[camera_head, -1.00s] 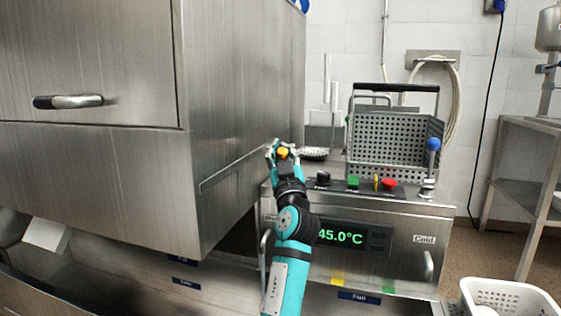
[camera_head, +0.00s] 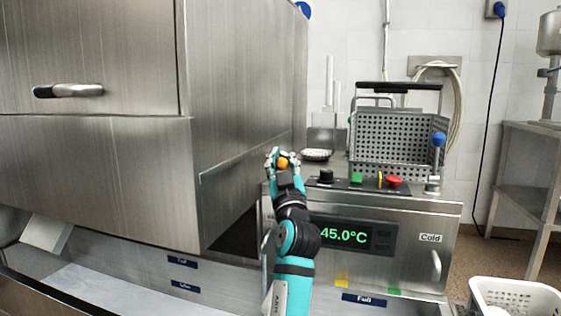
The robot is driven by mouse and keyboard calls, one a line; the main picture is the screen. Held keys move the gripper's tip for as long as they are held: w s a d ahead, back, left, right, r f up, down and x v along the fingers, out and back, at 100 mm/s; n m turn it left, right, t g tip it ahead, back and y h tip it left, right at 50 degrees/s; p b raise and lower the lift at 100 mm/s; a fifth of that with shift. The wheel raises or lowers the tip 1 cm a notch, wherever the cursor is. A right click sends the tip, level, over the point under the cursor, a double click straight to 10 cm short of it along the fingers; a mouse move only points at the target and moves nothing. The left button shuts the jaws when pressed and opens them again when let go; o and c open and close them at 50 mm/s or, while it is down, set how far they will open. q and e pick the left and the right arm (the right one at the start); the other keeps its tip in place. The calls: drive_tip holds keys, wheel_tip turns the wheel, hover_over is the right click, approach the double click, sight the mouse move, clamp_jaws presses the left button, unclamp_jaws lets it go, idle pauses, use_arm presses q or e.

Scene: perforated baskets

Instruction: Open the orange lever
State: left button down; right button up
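The orange lever shows as a round orange knob (camera_head: 283,163) at the left end of the steel machine's top; its stem is hidden behind my gripper. My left gripper (camera_head: 281,155) is at the knob, with its pale fingers on both sides of it. Whether the fingers press on the knob or stand slightly apart is too small to tell. My teal and black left arm comes up from below and covers part of the machine's front. My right gripper is not in view.
The steel machine (camera_head: 400,262) carries a blue-knobbed lever (camera_head: 438,140), a red button (camera_head: 394,182) and a perforated basket (camera_head: 395,140). A large steel cabinet (camera_head: 245,110) stands close left of my gripper. A white basket (camera_head: 515,292) is at lower right.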

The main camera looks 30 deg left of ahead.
use_arm(q)
drive_tip(key=shift+w+d+f, duration=0.1)
drive_tip(key=shift+d+f, duration=0.2)
drive_tip(key=shift+d, duration=0.15)
drive_tip(key=c, duration=1.9)
unclamp_jaws()
drive_tip(key=shift+c, duration=0.2)
drive_tip(key=o, duration=0.5)
drive_tip(key=shift+s+d+r, duration=0.2)
drive_tip(key=shift+r, duration=0.05)
drive_tip(key=shift+c, duration=0.2)
drive_tip(key=o, duration=0.5)
drive_tip(key=shift+r, duration=0.1)
drive_tip(key=shift+c, duration=0.2)
drive_tip(key=shift+a, duration=0.1)
drive_tip(key=shift+a+r, duration=0.1)
drive_tip(key=shift+r, duration=0.1)
wheel_tip(320, 180, up, 10)
drive_tip(key=shift+f, duration=0.25)
